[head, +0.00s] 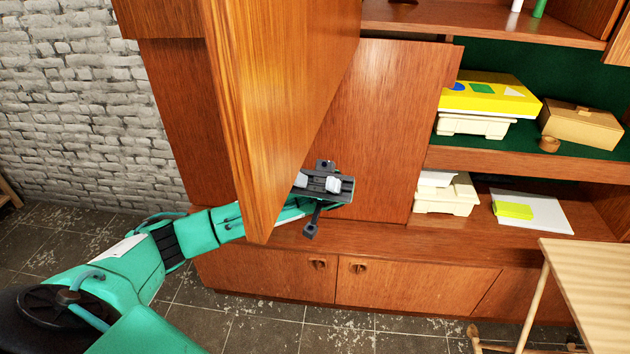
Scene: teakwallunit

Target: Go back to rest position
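My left arm comes in from the lower left and passes behind the lower end of a swung-out wooden door of the teak wall unit (290,90). My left gripper (318,205) shows just right of that door's edge, in front of the unit's flat panel (385,130). Part of the wrist is hidden by the door. The gripper's dark fingers look spread apart, with nothing seen between them. My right gripper is not in view.
Shelves at the right hold a yellow box (490,95), a brown box (582,127), white bins (447,195) and a paper sheet (545,213). Low cupboards (400,285) run below. A light wooden table (595,280) stands at lower right.

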